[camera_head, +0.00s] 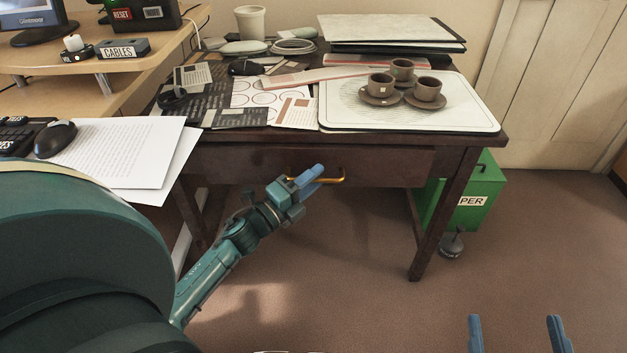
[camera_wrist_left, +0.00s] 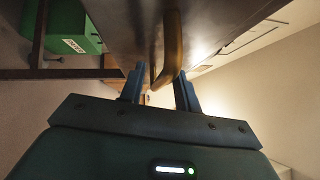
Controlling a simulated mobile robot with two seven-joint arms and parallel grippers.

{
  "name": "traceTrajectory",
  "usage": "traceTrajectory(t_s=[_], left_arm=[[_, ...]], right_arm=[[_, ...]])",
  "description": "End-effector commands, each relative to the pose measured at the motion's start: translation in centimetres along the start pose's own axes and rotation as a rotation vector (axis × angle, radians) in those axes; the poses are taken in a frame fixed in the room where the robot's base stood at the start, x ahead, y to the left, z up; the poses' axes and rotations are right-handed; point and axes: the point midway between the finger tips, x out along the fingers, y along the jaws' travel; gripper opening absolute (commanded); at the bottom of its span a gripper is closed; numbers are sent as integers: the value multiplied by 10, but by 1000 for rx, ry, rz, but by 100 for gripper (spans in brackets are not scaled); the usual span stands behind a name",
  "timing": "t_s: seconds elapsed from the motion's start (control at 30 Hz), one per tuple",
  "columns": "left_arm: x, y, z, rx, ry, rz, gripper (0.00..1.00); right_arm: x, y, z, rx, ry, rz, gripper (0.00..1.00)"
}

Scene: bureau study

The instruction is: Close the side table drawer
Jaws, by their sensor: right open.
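The dark wooden side table (camera_head: 490,140) stands against the wall. Its drawer (camera_head: 390,167) has a brass handle (camera_head: 343,177) on its front; I cannot tell how far the drawer stands out. My left gripper (camera_head: 312,180) is at the left part of this handle, its blue fingers pointing at the drawer front. In the left wrist view, the handle (camera_wrist_left: 172,45) runs down to between the two spread fingers (camera_wrist_left: 158,82), nearer the right one; contact is unclear. My right gripper (camera_head: 516,325) is open and empty at the bottom right, low over the floor.
On the tabletop are a tray (camera_head: 470,117) with brown cups and saucers, papers, folders and a white cup (camera_head: 250,22). A green paper bin (camera_head: 485,190) stands behind the right leg. A desk (camera_head: 150,75) is at left. The floor in front is clear.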

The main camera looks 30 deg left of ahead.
Motion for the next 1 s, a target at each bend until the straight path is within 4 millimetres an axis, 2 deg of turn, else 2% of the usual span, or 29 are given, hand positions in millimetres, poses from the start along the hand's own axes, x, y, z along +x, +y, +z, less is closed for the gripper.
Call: traceTrajectory(t_s=[0.33, 0.73, 1.0], left_arm=[[4, 0, 0, 0, 0, 1, 32], [4, 0, 0, 0, 0, 0, 0], [4, 0, 0, 0, 0, 0, 0]], right_arm=[[1, 0, -4, 3, 8, 0, 76], [1, 0, -3, 3, 7, -1, 76], [0, -1, -1, 4, 2, -2, 76]])
